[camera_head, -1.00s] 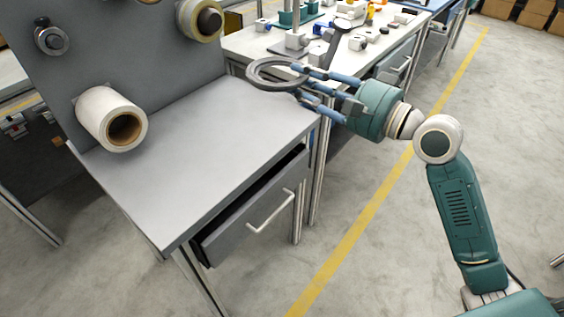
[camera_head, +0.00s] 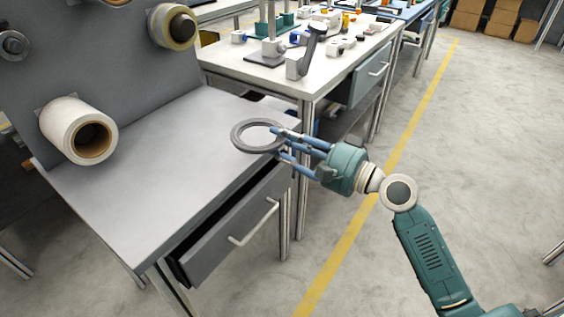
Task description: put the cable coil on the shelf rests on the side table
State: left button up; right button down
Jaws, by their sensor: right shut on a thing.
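The cable coil is a flat dark grey ring (camera_head: 238,143). My right gripper (camera_head: 277,142), with blue fingers on a teal wrist, is shut on the coil's right side. The gripper comes in from the right. The coil appears at the right edge of a grey table (camera_head: 140,190), overlapping its far right corner in the picture. I cannot tell how high it is above the top. The grey top is otherwise bare in front of its upright panel. My left gripper is not in view.
A pale roll (camera_head: 75,130) and a tape roll (camera_head: 172,27) stick out from the grey panel (camera_head: 120,60). The grey table's drawer (camera_head: 235,235) is partly open. A white workbench (camera_head: 300,82) behind carries small items.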

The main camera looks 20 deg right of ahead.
jog(key=shift+f+b, duration=0.85)
jog(key=shift+f, duration=1.35)
jog(key=shift+f, duration=0.1)
jog(key=c, duration=1.4)
grip_release()
